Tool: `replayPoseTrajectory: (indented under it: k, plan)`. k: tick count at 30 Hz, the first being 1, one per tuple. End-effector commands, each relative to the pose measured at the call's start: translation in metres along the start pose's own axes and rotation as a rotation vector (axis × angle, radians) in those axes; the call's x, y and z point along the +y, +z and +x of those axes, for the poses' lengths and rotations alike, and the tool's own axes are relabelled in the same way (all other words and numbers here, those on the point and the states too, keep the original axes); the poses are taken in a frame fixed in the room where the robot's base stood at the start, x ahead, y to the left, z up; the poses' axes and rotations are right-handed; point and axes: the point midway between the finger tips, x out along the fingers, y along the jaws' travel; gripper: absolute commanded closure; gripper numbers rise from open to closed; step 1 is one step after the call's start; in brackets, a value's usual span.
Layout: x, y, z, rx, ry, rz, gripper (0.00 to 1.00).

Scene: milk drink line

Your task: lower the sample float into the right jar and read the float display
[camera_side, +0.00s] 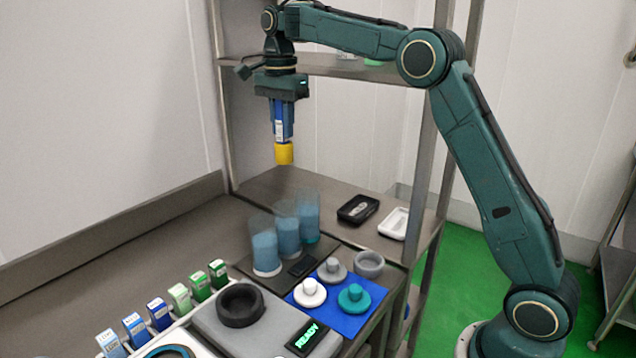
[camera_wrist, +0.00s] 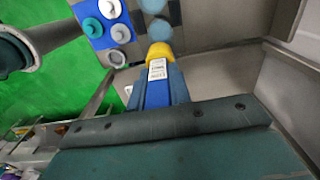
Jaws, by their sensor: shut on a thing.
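My gripper (camera_side: 282,128) is shut on the sample float, a blue body with a white label (camera_wrist: 157,70) and a yellow end (camera_side: 284,153) pointing down. It hangs upright in the air, well above the jars. Three clear jars with blue liquid stand in a row: a near one (camera_side: 265,250), a middle one (camera_side: 287,232) and the right jar (camera_side: 308,217). In the wrist view, round blue jar tops (camera_wrist: 159,29) show beyond the yellow end. A small dark device (camera_side: 302,267) lies beside the jars; I cannot tell if it is the float display.
A grey unit with a black ring (camera_side: 240,304) shows "READY" on its screen (camera_side: 306,338). White, grey and teal knobbed pieces sit on or by a blue mat (camera_side: 334,318). Several small cartons (camera_side: 159,314) stand at left. A black tray (camera_side: 358,208) and shelf posts (camera_side: 224,120) are behind.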

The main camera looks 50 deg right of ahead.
Motion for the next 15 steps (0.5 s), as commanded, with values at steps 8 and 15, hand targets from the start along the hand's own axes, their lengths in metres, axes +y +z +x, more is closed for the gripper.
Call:
replayPoseTrajectory:
  k: [8,15]
  plan:
    - [0.000,0.000,0.000,0.000,0.000,0.000,1.00]
    - [-0.001,-0.015,0.013,0.000,0.001,0.002,1.00]
